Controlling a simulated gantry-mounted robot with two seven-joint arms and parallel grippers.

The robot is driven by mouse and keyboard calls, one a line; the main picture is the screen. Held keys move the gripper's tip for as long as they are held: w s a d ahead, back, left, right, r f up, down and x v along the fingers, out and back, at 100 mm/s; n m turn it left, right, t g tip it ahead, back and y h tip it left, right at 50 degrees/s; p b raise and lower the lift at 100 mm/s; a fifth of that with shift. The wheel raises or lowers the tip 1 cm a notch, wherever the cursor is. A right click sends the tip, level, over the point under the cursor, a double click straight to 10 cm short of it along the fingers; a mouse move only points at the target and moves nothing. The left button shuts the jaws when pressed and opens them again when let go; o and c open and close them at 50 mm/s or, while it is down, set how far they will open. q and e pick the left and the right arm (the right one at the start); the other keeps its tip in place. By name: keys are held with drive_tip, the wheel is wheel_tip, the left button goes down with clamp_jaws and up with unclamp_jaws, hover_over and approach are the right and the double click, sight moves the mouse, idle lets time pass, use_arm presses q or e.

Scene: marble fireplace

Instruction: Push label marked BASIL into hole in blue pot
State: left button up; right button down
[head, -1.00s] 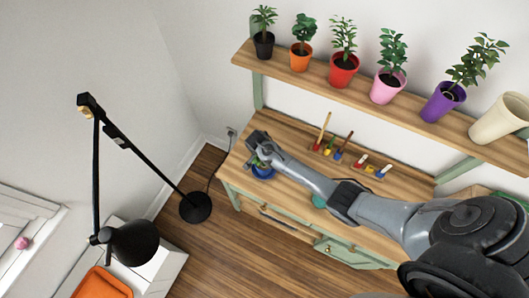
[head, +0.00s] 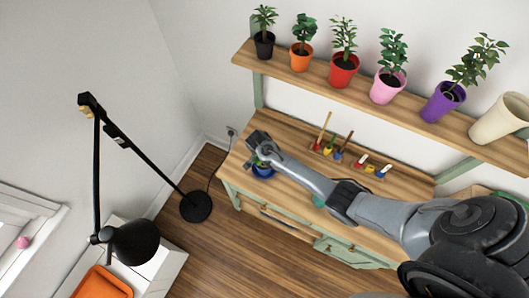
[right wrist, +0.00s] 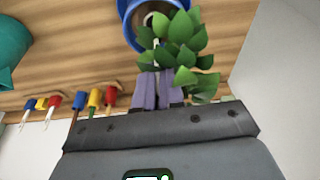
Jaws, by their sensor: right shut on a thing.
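The blue pot (head: 262,171) with a leafy green plant stands at the left end of the wooden workbench. My right gripper (head: 256,158) is right at the pot and hides part of it. In the right wrist view the purple fingers (right wrist: 157,90) are close together beside the leaves (right wrist: 185,45), just short of the blue pot's rim (right wrist: 127,22). They are shut on the thin label, which is mostly hidden between them. Its lettering cannot be read, and the hole is not clearly visible. My left gripper is not in view.
A rack with small coloured-handled tools (head: 343,152) stands at the back of the bench (head: 300,135). Several potted plants line the shelf (head: 330,85) above. A black floor lamp (head: 135,240) stands left. A teal object (right wrist: 12,45) shows in the wrist view.

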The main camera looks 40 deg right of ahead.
drive_tip(key=shift+f, duration=0.4)
drive_tip(key=shift+f+b, duration=0.2)
drive_tip(key=shift+b, duration=0.15)
idle(0.7)
drive_tip(key=shift+f, duration=0.3)
idle(0.3)
drive_tip(key=shift+f+b, duration=0.35)
drive_tip(key=shift+b, duration=0.05)
idle(0.4)
drive_tip(key=shift+f, duration=0.15)
idle(0.5)
drive_tip(key=shift+f, duration=0.15)
drive_tip(key=c, duration=1.2)
unclamp_jaws()
drive_tip(key=shift+o, duration=0.2)
